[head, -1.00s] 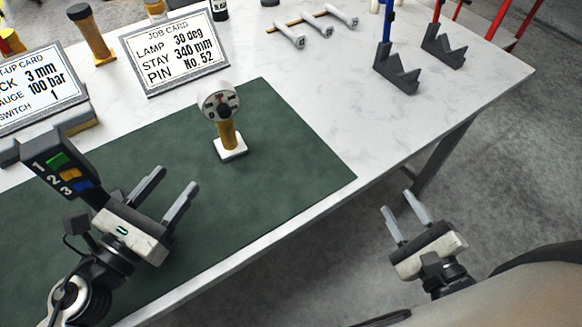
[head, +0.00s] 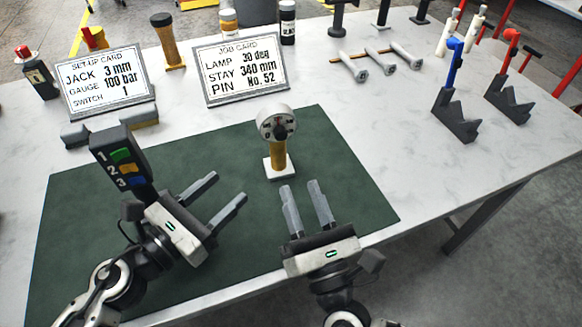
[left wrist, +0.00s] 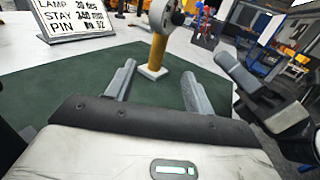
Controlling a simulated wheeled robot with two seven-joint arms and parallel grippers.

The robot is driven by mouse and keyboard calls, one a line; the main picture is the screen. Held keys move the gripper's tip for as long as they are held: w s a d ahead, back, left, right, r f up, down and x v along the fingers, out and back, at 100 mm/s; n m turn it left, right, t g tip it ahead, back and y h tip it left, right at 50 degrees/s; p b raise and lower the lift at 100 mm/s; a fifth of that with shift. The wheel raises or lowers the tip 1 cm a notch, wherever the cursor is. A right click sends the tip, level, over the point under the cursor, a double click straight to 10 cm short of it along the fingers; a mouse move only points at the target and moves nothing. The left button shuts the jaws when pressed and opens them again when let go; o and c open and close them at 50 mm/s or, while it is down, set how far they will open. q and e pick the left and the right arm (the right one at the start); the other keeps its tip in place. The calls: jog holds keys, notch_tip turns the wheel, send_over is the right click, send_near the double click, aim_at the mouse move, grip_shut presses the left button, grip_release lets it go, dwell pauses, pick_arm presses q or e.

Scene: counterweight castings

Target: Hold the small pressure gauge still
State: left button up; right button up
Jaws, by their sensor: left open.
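The small pressure gauge (head: 278,127) has a round pale head with a dark dial, a yellow stem and a white square base. It stands upright on the green mat (head: 345,185). My left gripper (head: 230,187) is open and empty, short of the gauge on its left, fingers pointing toward it. In the left wrist view the gauge stem (left wrist: 157,52) stands beyond and between the two open fingers, apart from both. My right gripper (head: 300,187) is open and empty over the mat's front part, just short of the gauge base and slightly right.
A job card (head: 240,70) and a set-up card (head: 106,82) stand behind the mat. Dark V-shaped blocks (head: 456,120) and several white-ended rods (head: 380,62) stand or lie to the right.

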aim_at(272, 149)
pick_arm(q)
jog(key=x, duration=1.5)
jog(key=shift+c, duration=0.3)
